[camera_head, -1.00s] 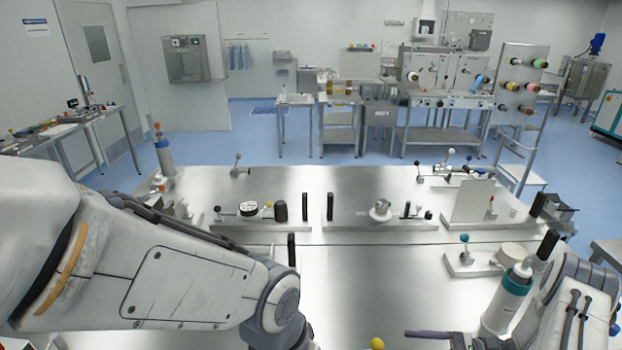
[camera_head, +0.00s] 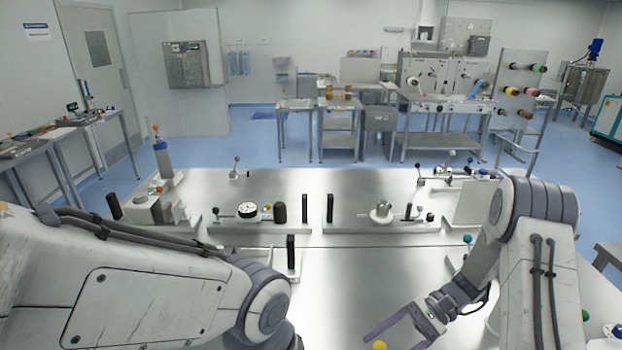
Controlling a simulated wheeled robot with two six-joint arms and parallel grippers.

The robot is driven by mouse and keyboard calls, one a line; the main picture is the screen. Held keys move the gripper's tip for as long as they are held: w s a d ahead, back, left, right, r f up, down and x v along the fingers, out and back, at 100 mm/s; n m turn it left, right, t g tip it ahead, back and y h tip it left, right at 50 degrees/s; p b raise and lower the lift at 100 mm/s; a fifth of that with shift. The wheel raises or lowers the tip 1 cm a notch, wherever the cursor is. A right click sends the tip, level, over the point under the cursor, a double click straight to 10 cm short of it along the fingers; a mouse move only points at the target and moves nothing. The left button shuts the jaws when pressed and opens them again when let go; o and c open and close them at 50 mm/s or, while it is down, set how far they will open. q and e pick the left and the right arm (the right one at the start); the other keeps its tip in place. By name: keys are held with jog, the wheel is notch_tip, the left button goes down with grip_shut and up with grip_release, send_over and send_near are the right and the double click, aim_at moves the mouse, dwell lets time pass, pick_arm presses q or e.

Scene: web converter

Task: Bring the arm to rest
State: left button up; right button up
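My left arm (camera_head: 150,300) comes in from the left, bent over the near left of the steel table (camera_head: 350,275). Its gripper is out of the frame. My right arm (camera_head: 535,240) rises at the right and bends down toward the front middle. The lower finger is partly cut off by the frame edge. A yellow ball (camera_head: 379,345) shows at the bottom edge close to the fingers.
A dial gauge fixture (camera_head: 248,211), a fixture with a metal cup (camera_head: 381,210) and black posts (camera_head: 330,208) stand along the table's middle. The table's middle front is bare. My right arm hides part of the right side.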

pick_arm(q)
notch_tip(320, 180, down, 6)
jog(key=s+a+b, duration=0.1)
jog(key=b, duration=0.6)
jog(key=shift+s+a, duration=0.3)
pick_arm(e)
jog(key=s+a+r+n+t+h, duration=0.2)
jog(key=s+a+n+h, duration=0.3)
jog(key=s+n, duration=0.3)
jog(key=s+a+r+n+t+h, duration=0.3)
jog(key=s+a+n+h, duration=0.2)
jog(key=s+n, duration=0.3)
jog(key=shift+n+h, duration=0.6)
jog(key=shift+h, duration=0.2)
pick_arm(q)
jog(key=shift+f, duration=0.1)
